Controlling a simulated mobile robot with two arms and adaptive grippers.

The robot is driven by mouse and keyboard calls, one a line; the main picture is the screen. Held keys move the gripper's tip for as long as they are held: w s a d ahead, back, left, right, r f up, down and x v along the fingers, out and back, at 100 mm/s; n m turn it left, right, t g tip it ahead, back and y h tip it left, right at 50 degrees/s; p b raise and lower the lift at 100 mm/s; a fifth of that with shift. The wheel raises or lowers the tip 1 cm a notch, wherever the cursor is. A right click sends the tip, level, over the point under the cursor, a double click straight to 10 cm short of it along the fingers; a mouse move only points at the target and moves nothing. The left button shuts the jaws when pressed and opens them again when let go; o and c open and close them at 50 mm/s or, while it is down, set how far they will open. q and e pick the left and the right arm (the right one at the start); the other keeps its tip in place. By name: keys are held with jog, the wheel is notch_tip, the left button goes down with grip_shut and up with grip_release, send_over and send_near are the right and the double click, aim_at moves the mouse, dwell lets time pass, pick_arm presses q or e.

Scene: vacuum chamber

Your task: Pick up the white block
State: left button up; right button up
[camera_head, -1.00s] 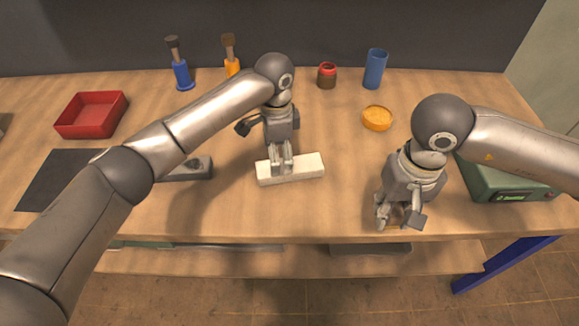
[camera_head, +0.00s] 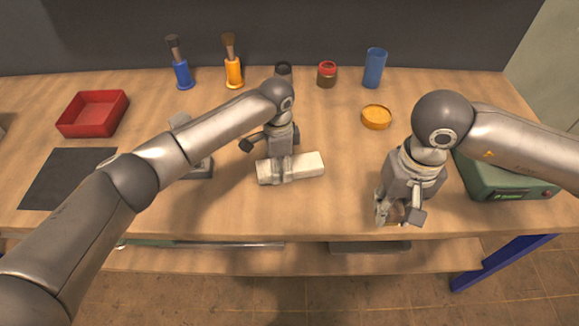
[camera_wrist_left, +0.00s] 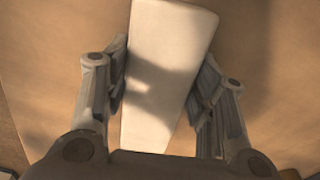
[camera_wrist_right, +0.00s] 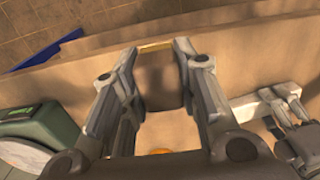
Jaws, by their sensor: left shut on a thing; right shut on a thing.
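The white block (camera_head: 305,166) lies on the table near the middle, long side roughly left to right. My left gripper (camera_head: 281,176) is low over its left half, with one finger on each side. In the left wrist view the block (camera_wrist_left: 165,80) sits between the two fingers, and the gripper is shut on it. No gap under the block can be made out. My right gripper (camera_head: 393,215) is near the table's front edge, to the right of the block. It is shut on a brownish thing (camera_wrist_right: 162,75) with a yellow edge, mostly hidden by the fingers.
A red tray (camera_head: 92,113) and a dark mat (camera_head: 65,180) are on the left. Blue (camera_head: 182,72) and orange (camera_head: 233,70) handled brushes, a red-lidded jar (camera_head: 327,75) and a blue cup (camera_head: 375,68) stand behind. An orange dish (camera_head: 376,117) and a green device (camera_head: 500,185) are right.

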pick_arm(q)
jog(key=c, duration=0.3)
jog(key=shift+r, duration=0.15)
jog(key=shift+r, duration=0.6)
pick_arm(e)
jog(key=shift+f, duration=0.2)
jog(key=shift+f+b, duration=0.2)
jog(key=shift+b, duration=0.15)
pick_arm(q)
jog(key=s+r, duration=1.1)
jog(key=s, duration=0.3)
jog(key=shift+d+r, duration=0.3)
pick_arm(e)
jog(key=shift+r, duration=0.1)
pick_arm(q)
jog(key=shift+w+f, duration=0.1)
